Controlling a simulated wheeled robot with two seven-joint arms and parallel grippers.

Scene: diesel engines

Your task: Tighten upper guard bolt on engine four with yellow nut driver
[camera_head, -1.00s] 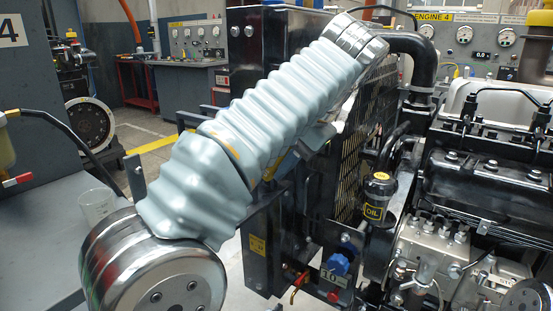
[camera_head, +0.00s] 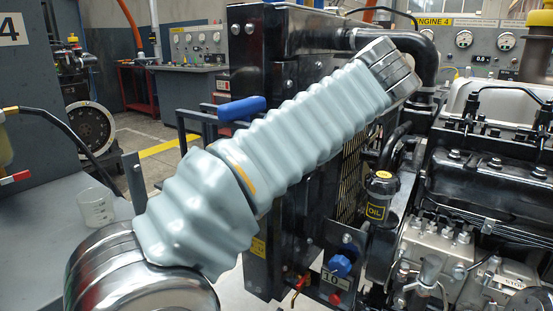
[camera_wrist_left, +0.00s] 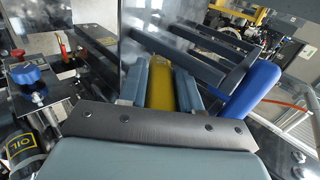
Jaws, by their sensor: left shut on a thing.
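My left gripper (camera_wrist_left: 160,75) shows in the left wrist view with its grey fingers shut on a yellow handle (camera_wrist_left: 158,88), which fits the yellow nut driver. The driver's tip cannot be made out. In the head view my left arm crosses in front of the black radiator frame and hides the gripper and driver. Engine four (camera_head: 470,190) fills the right side, under the ENGINE 4 sign (camera_head: 437,21). A black mesh guard (camera_head: 352,180) shows partly behind my arm. I cannot tell which bolt is the upper guard bolt. My right gripper is not in view.
A blue handle (camera_head: 242,108) lies close beside my arm, near dark bars (camera_head: 195,120); it also shows right of the gripper in the left wrist view (camera_wrist_left: 250,88). The oil filler (camera_head: 380,195) and blue knob (camera_head: 340,265) stick out low.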

